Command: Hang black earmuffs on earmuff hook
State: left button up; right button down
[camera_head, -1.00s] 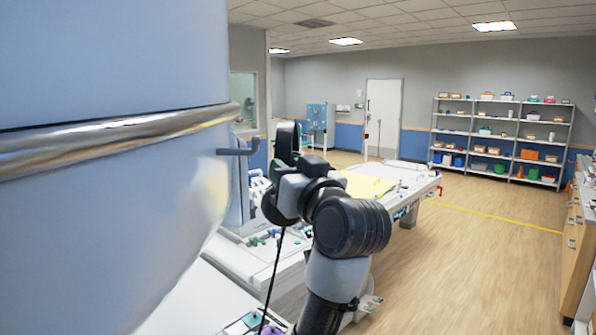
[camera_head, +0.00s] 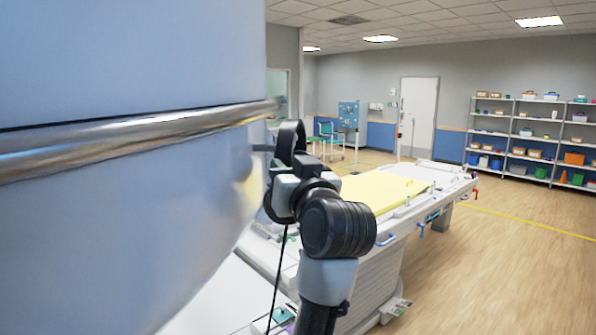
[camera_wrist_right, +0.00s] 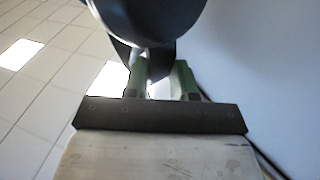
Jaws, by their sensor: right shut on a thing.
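The black earmuffs (camera_head: 290,138) are upright in my right gripper (camera_head: 302,163), beside the edge of the large pale blue-white housing at left. In the right wrist view, the green-tipped fingers of the right gripper (camera_wrist_right: 160,82) are shut on the dark earmuffs (camera_wrist_right: 150,22). The grey earmuff hook (camera_head: 262,148) juts from the housing just left of the earmuffs. Its end meets or passes behind them in the picture; I cannot tell whether they touch. My left gripper is not in view.
The big housing (camera_head: 110,210) with a metal rail (camera_head: 150,125) fills the left side. A patient table (camera_head: 425,190) with a yellow sheet (camera_head: 380,188) extends beyond my right arm. Shelves (camera_head: 535,140) stand far right. Open floor lies at right.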

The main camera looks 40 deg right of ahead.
jog(key=shift+w+a, duration=0.4)
jog(key=shift+w+a+f, duration=0.15)
jog(key=shift+f, duration=0.15)
jog(key=shift+w+a+f+b, duration=0.2)
jog(key=shift+f+b, duration=0.35)
jog(key=shift+f, duration=0.1)
jog(key=shift+w+a+f+b, duration=0.15)
jog(key=shift+a+f+b, duration=0.05)
jog(key=shift+f+b, duration=0.4)
jog(key=shift+f, duration=0.1)
jog(key=c, duration=0.8)
grip_release()
jog(key=shift+w+f, duration=0.1)
jog(key=shift+f, duration=0.1)
